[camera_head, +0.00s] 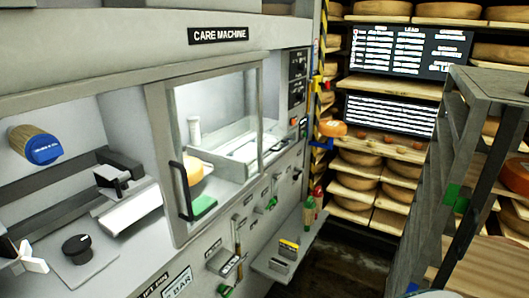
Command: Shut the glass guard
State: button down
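The glass guard (160,150) is a pale-framed clear panel on the front of the care machine (110,50). It stands across the middle bay, and its upright black handle (182,191) is on its left side. Left of the guard, the machine's left bay is uncovered, with a blue-ended brush roller (38,145) inside. Through the glass I see part of a yellow cheese wheel, a green block (203,205) and a white cylinder. My gripper is not in view, so its state and contact with the handle are hidden.
A black knob (77,249) is at the lower left. A small ledge (283,262) with bottles juts from the machine's lower front. Shelves of cheese wheels (358,181) and dark screens (405,52) stand behind. A grey rack (462,130) fills the right; dark floor (335,265) shows between.

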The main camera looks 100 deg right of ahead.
aim_at(154, 104)
jog(key=z, duration=3.05)
